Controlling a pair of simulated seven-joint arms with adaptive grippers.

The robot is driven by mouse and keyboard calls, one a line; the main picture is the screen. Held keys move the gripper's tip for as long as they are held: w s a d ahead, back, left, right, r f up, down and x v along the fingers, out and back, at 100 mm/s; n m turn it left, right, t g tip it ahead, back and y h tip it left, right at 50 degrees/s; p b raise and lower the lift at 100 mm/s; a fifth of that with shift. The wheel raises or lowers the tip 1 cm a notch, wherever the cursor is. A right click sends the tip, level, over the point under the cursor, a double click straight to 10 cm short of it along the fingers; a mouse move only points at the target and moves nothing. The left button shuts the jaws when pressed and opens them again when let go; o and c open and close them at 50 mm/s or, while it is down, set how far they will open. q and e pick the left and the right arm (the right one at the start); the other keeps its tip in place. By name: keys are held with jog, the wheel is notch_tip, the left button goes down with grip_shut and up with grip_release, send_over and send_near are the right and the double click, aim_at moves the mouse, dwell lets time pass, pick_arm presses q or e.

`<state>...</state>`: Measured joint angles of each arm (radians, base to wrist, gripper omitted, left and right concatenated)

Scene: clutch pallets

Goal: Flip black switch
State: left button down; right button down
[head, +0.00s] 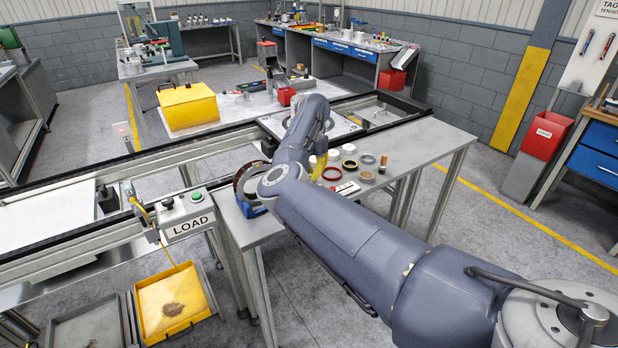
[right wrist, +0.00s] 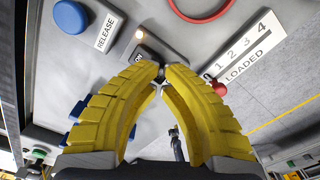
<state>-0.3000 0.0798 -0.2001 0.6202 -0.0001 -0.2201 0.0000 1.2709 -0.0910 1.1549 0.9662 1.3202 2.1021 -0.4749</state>
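In the right wrist view, my right gripper (right wrist: 162,72) has its two yellow fingers bowed inward, with the tips together or nearly so. A small dark piece (right wrist: 150,55), which looks like the black switch's mount, sits on the grey panel (right wrist: 105,70) just beyond the tips. The tips hide part of it, and I cannot tell whether they touch the switch lever. In the head view, my right arm reaches over the near table and hides most of the gripper; only a bit of yellow finger shows. My left gripper is out of view.
The panel carries a blue RELEASE button (right wrist: 71,16), a small lit lamp (right wrist: 139,33) and a LOADED label (right wrist: 243,55). In the head view, a LOAD box (head: 187,216) stands left of the arm. Rings and small parts lie on the table (head: 430,140) to its right.

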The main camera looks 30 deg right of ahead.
jog(key=shift+f, duration=0.75)
dwell(0.4)
jog(key=shift+r, duration=3.5)
